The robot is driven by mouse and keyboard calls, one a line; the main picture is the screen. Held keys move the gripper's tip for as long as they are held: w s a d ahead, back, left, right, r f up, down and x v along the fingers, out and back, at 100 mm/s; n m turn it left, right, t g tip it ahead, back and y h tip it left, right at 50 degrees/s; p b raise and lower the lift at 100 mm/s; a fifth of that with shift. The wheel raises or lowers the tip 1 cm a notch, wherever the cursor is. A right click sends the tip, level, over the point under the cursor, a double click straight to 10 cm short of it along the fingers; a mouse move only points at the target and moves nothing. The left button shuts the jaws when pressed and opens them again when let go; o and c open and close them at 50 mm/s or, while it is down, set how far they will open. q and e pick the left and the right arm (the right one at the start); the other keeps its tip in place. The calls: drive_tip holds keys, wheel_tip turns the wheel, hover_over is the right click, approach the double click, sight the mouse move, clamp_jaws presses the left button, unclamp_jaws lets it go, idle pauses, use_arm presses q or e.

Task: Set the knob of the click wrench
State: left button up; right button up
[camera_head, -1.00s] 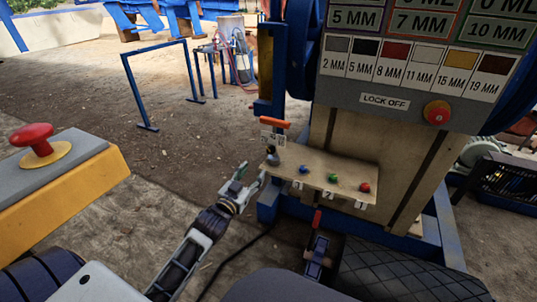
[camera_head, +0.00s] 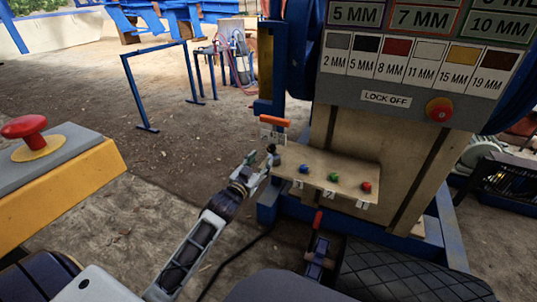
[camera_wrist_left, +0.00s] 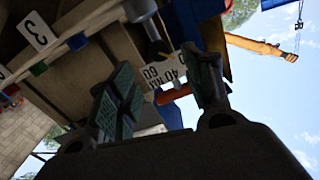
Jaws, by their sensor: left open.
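A small dark knob (camera_head: 273,157) stands at the left end of the beige shelf (camera_head: 325,166) on the machine. A dark cylinder at the shelf's end in the left wrist view (camera_wrist_left: 148,22) looks like this knob. An orange bar (camera_head: 274,122) is just above it, with a white torque label (camera_head: 272,134); the label reads 40 NM and 60 in the left wrist view (camera_wrist_left: 163,76). I cannot tell a separate wrench body. My left gripper (camera_head: 259,166) is open beside the knob, its fingers apart and nothing visibly held. My right gripper is not in view.
Blue, green and red buttons (camera_head: 333,177) sit on the shelf, right of the knob. A blue post (camera_head: 268,75) rises behind the orange bar. A yellow box with a red emergency button (camera_head: 24,126) stands at left. Open ground lies beyond my left gripper.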

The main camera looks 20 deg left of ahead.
sight(270, 150)
use_arm(q)
drive_tip(key=shift+w+b, duration=0.65)
drive_tip(key=shift+w, duration=1.45)
drive_tip(key=shift+w+b, duration=0.4)
drive_tip(key=shift+w, duration=1.05)
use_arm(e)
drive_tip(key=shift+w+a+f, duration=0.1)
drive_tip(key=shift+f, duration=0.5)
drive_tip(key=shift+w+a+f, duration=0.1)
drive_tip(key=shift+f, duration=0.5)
use_arm(q)
drive_tip(key=shift+c, duration=0.3)
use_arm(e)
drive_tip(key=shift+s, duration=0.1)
use_arm(q)
drive_tip(key=c, duration=0.9)
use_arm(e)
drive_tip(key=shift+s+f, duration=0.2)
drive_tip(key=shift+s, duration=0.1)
